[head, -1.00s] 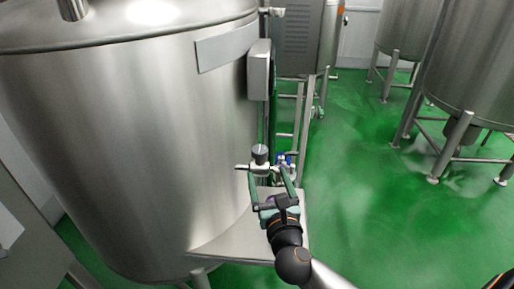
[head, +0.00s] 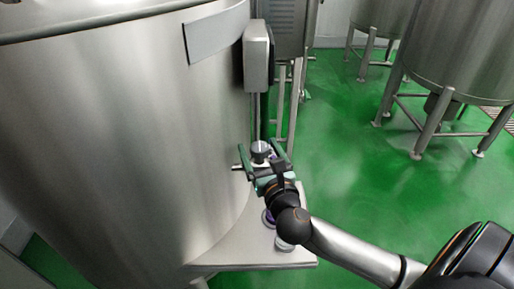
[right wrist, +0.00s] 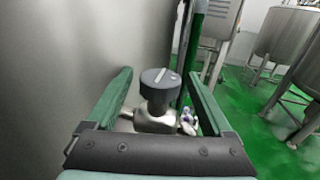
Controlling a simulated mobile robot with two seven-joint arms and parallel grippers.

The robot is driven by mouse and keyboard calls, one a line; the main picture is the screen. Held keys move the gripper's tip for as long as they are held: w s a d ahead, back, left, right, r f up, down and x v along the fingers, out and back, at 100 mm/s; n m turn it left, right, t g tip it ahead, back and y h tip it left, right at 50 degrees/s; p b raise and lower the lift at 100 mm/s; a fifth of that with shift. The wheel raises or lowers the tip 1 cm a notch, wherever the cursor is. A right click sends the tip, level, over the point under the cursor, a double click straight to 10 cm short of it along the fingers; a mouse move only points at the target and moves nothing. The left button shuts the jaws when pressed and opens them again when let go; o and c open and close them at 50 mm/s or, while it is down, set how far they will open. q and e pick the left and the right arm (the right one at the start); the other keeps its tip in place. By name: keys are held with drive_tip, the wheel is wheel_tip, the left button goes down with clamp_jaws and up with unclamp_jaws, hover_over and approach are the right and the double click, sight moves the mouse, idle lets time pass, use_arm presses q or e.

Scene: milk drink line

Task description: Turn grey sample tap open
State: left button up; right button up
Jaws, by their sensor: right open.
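The grey sample tap (head: 260,147) sticks out from the side of the large steel tank (head: 130,130). In the right wrist view its round dark grey knob (right wrist: 160,86), with a light line on top, stands upright on a metal body (right wrist: 157,122). My right gripper (head: 261,150) is at the tap. Its two green fingers are apart, one on each side of the knob, with gaps showing between them and the knob in the right wrist view (right wrist: 160,84). My left gripper is out of view.
A steel shelf (head: 232,247) juts out below the tap, with a small white-topped round item (head: 285,243) on it. A grey box (head: 257,57) is on the tank above. Other legged tanks (head: 462,50) stand at right on open green floor (head: 370,170).

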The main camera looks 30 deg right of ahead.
clamp_jaws()
idle(0.6)
